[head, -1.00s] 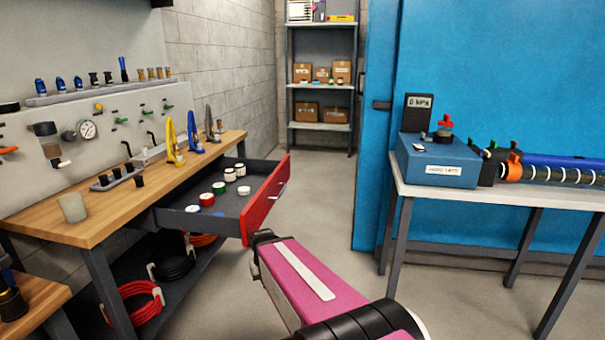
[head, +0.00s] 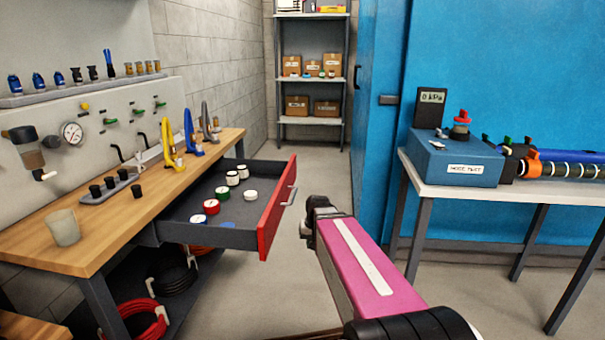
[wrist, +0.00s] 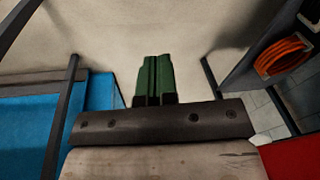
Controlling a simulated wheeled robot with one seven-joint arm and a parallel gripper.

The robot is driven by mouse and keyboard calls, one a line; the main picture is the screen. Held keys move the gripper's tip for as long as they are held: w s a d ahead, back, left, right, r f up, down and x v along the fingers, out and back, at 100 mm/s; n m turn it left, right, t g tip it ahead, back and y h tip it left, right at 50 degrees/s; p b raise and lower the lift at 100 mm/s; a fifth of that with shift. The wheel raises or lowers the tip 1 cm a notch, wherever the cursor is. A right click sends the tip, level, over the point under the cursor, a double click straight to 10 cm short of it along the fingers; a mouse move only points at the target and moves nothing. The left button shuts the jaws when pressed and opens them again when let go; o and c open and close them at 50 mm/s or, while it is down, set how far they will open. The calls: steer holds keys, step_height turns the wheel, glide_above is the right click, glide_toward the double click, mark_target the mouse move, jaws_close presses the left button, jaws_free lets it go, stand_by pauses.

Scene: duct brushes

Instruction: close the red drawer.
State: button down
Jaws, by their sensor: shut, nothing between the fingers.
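The red drawer front (head: 274,218) stands pulled out from under the wooden workbench, with a pale handle (head: 289,195) on its outer face. The open grey drawer tray (head: 205,236) holds several small jars with white, red and green parts. My pink arm link is right of the drawer front in the head view, with a gap of floor showing between them; my gripper is not visible there. In the wrist view, my gripper's green fingers (wrist: 153,78) are together and empty. A red surface (wrist: 292,160), apparently the drawer front, shows at that view's lower right corner.
The wooden workbench (head: 115,225) is on the left, with red and black hose coils beneath. A pale table (head: 530,190) with a blue box (head: 455,162) stands right. Floor between them is clear, leading to a shelf rack (head: 311,121).

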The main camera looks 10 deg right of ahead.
mark_target(230, 172)
steer(key=w+d+r+m+t+y, duration=0.1)
steer(key=w+d+r+t, duration=0.15)
steer(key=w+r, duration=0.9)
steer(key=w+d+r+m+t+y, duration=0.15)
steer(key=w+d+r, duration=0.25)
steer(key=w+r, duration=0.75)
steer(key=shift+n+t, duration=0.3)
steer(key=shift+n, duration=0.15)
steer(key=shift+w+a+f, duration=0.9)
steer(key=shift+a+f, duration=0.25)
steer(key=shift+f, duration=0.05)
steer(key=shift+w+a+f, duration=0.95)
steer(key=shift+a+f, duration=0.15)
steer(key=shift+f, duration=0.1)
steer(key=shift+w+a+f, duration=0.9)
steer(key=shift+a+f, duration=0.25)
steer(key=shift+f, duration=0.05)
steer(key=shift+a, duration=0.1)
steer(key=w+a, duration=0.3)
steer(key=a, duration=0.6)
steer(key=w+a, duration=0.3)
steer(key=a, duration=0.7)
steer(key=w+a, duration=0.3)
steer(key=a, duration=0.7)
steer(key=shift+w+a, duration=0.2)
steer(key=shift+w, duration=0.2)
steer(key=shift+d, duration=0.1)
